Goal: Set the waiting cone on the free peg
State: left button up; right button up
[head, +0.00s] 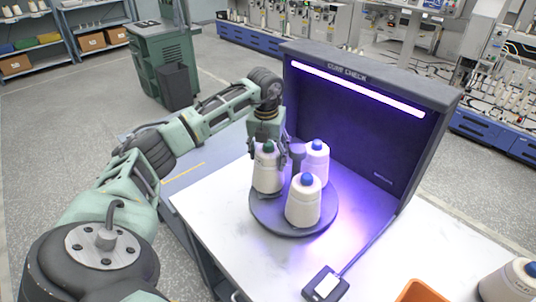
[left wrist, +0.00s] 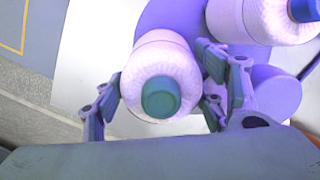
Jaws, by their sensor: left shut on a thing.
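My left gripper (head: 268,148) is shut on a white cone with a green tip (head: 267,175). In the left wrist view the gripper (left wrist: 158,100) has one finger on each side of that cone (left wrist: 160,58). The cone is upright over the left part of a dark round tray (head: 264,218); I cannot tell whether its base rests there. Two blue-tipped cones stand on the tray, one at the front (head: 303,206) and one at the back (head: 317,165). A dark upright post (head: 297,153) shows between the held cone and the back one.
A dark hood with a purple light strip (head: 355,88) stands behind the tray. Another blue-tipped cone (head: 505,284) is at the lower right table edge, partly cut off. An orange bin (head: 418,292) and a small cabled box (head: 325,285) are at the front.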

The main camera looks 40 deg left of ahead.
pick_arm(q)
jog(key=shift+f+b, duration=0.5)
jog(key=shift+f, duration=0.35)
jog(key=o, duration=2)
jog(key=r, duration=0.4)
jog(key=s+r, duration=0.1)
jog(key=r, duration=0.7)
jog(key=shift+s+d, duration=0.15)
jog(key=shift+d, duration=0.2)
